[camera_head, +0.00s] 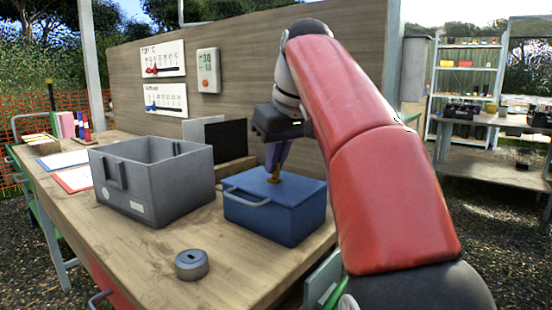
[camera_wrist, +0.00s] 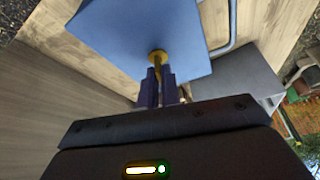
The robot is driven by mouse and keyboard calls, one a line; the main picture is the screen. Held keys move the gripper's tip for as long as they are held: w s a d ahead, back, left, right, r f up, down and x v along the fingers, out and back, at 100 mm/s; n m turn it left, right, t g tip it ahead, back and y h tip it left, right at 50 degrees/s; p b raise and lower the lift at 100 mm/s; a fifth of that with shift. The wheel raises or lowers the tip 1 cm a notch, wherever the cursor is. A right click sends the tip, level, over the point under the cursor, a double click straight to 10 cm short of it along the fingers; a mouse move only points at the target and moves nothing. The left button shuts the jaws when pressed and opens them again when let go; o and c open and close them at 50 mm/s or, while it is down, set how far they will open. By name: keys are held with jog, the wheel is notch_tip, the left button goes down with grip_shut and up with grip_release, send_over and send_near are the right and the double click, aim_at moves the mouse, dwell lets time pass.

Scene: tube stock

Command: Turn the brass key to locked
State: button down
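The blue box (camera_head: 285,217) stands on the workbench, lid down, with a handle at its front left. The brass key (camera_head: 273,180) stands up from a round brass piece on the lid. It also shows in the wrist view (camera_wrist: 157,58). My gripper (camera_head: 275,168) points down over the lid. Its purple fingers (camera_wrist: 160,78) are close together on either side of the key and appear shut on it. The fingers hide most of the key, and I see no lock marking, so its turn position cannot be read.
An open grey bin (camera_head: 150,196) stands left of the blue box. A round grey piece with a slot (camera_head: 192,264) lies near the bench's front edge. A dark panel (camera_head: 226,140) stands behind the box. A back wall (camera_head: 240,70) with gauges rises behind the bench.

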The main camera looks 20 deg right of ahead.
jog(key=shift+r, duration=0.15)
jog(key=shift+r+n+p, duration=0.15)
jog(key=shift+n+p, duration=0.35)
jog(key=shift+p, duration=0.35)
jog(key=shift+d+n+y+p, duration=0.1)
jog(key=shift+n+y+p, duration=0.2)
jog(key=shift+n+p, duration=0.1)
jog(key=shift+f+n+g+y, duration=0.25)
jog(key=shift+n+g+y, duration=0.05)
jog(key=shift+n, duration=0.5)
jog(key=c, duration=1.6)
grip_release()
